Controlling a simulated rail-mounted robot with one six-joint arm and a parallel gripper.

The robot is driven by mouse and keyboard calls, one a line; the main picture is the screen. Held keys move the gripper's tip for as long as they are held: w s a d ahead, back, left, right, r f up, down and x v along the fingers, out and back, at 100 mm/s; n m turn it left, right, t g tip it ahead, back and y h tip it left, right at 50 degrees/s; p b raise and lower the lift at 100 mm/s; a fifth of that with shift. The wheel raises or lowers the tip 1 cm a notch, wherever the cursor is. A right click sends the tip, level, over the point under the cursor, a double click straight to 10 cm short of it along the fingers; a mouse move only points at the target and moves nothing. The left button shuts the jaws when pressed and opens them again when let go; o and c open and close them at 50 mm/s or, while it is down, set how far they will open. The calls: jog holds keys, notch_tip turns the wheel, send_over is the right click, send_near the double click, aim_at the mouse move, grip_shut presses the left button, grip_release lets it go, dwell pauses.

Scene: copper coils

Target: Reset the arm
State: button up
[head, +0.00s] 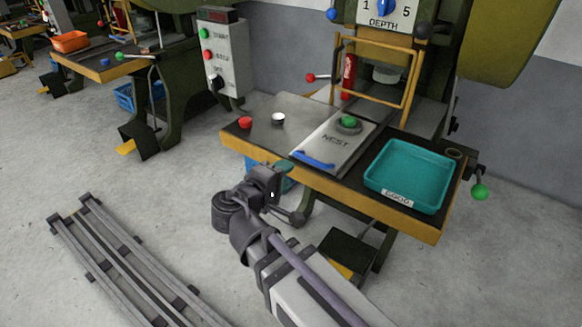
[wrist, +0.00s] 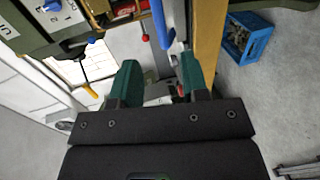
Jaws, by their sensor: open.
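My gripper (wrist: 160,78) is open, with its two green fingers apart and nothing held between them. In the head view it is low at the front edge of the press table, mostly hidden behind my wrist, with a bit of green finger (head: 284,167) showing. The grey nest plate (head: 335,140) lies on the table with a blue handle (head: 314,160) at its near end. The handle also shows beyond the fingertips in the wrist view (wrist: 159,25); I cannot tell the gap. A green-topped part sits on the nest plate.
A teal tray (head: 410,172) labelled GOOD stands on the table at right. A red button (head: 245,122) and a white button (head: 278,118) are at left. A blue crate (wrist: 248,36) is below the table. A control box (head: 223,52) stands behind. Floor at left holds rails.

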dwell(0.3)
jog(key=s+d+f+m+g+y, duration=0.3)
jog(key=f+g, duration=0.2)
jog(key=f, duration=0.1)
jog(key=s+d+f+m+g+y, duration=0.2)
jog(key=s+f+g+y, duration=0.1)
jog(key=f+g, duration=0.25)
jog(key=d+f+m+g+y, duration=0.2)
jog(key=d+m+y, duration=0.25)
jog(key=d, duration=0.55)
notch_tip(320, 180, up, 27)
jog(key=p, duration=2.7)
jog(key=shift+s+d+m+h, duration=0.3)
jog(key=shift+d+m+h, duration=0.05)
